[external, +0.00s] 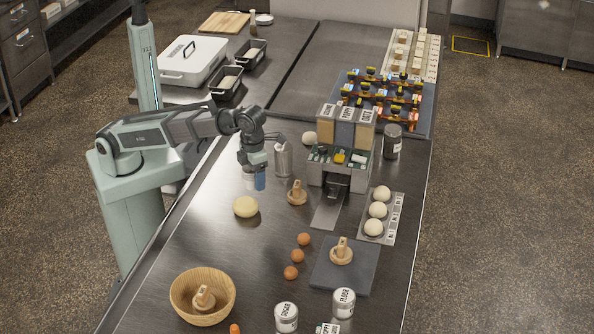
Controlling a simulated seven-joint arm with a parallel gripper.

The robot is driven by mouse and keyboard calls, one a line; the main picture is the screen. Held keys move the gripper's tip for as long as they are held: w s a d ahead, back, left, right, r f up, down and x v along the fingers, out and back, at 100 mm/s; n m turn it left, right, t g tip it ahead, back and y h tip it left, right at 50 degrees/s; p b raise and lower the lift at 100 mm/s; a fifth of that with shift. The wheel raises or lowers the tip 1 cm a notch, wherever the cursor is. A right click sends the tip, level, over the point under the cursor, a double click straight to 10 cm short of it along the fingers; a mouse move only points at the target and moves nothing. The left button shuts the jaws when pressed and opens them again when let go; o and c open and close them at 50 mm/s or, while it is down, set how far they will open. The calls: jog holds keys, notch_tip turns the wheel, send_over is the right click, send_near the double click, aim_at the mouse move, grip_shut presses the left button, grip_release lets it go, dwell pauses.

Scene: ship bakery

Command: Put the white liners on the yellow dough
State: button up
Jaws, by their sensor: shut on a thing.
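The yellow dough (245,207) is a pale yellow round lump on the steel counter, left of its middle. My gripper (256,182) points down just behind and above the dough. It is shut on the white liners (248,181), a small white stack that shows to the left of a blue fingertip (260,181). The liners appear close to the far side of the dough; their exact height above the counter is hard to tell. The fingers hide part of the liners.
A metal shaker (283,160) stands close to the right of my gripper. Several brown eggs (297,256) and a wooden bowl (190,285) are nearer the front. A dispenser (343,150) stands further right.

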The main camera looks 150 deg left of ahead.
aim_at(256, 202)
jog(key=shift+f, duration=3.35)
jog(key=shift+f, duration=0.1)
jog(key=o, duration=1)
jog(key=shift+r, duration=3.9)
